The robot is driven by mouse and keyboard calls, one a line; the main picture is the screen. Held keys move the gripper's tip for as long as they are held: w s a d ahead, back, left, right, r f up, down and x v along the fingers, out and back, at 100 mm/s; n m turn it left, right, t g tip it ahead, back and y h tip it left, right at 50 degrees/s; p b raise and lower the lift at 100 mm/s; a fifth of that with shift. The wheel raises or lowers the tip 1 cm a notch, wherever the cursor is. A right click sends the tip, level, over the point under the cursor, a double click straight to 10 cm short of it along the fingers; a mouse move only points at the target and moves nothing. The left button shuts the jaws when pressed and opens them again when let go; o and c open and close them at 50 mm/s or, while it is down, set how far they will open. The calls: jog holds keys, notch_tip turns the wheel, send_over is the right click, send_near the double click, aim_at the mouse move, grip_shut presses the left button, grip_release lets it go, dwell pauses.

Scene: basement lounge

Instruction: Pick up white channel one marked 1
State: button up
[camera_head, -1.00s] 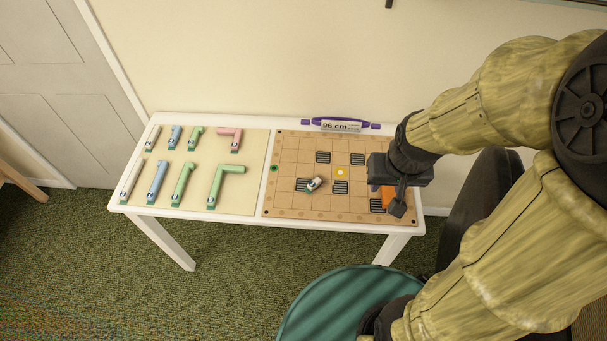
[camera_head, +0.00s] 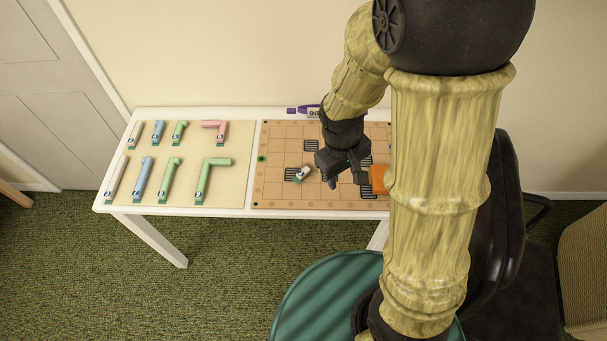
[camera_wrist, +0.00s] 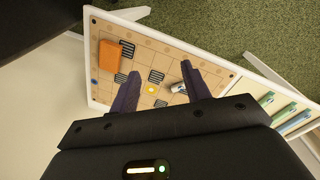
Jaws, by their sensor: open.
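Two white channels lie on the beige panel at the left of the table: a short one (camera_head: 134,133) at the back and a longer one (camera_head: 116,176) in front. Each has a small dark mark near its front end, too small to read. A short white piece (camera_head: 303,173) with a dark mark lies tilted on the brown grid board (camera_head: 275,190); it also shows in the wrist view (camera_wrist: 178,87). I cannot tell which piece is marked 1. My gripper (camera_head: 346,180) is open and empty above the board, right of that piece; its fingers (camera_wrist: 160,70) are spread in the wrist view.
Blue (camera_head: 143,179), green (camera_head: 171,180) and pink (camera_head: 216,127) channels lie beside the white ones. An orange block (camera_head: 378,181) sits on the board near my gripper. A purple item (camera_head: 297,110) is at the back edge. A black chair (camera_head: 515,250) stands right.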

jog(key=w+a+f+n+t+h+b, duration=0.1)
jog(key=a+f+n+t+h, duration=0.3)
jog(key=a+f+n, duration=0.4)
jog(key=w+a+f+n+t+h+b, duration=0.1)
jog(key=a+f+n+t+h+b, duration=0.2)
jog(key=a+n, duration=1)
notch_tip(320, 180, down, 6)
jog(key=a+t, duration=0.1)
jog(key=t, duration=0.1)
jog(key=shift+r+t+h, duration=0.2)
jog(key=shift+t+h, duration=0.2)
jog(key=shift+w, duration=0.15)
jog(key=p, duration=0.2)
send_near(297, 177)
jog(key=x, duration=0.4)
jog(key=shift+r, duration=0.1)
jog(key=shift+w+d, duration=0.1)
jog(key=shift+d, duration=0.05)
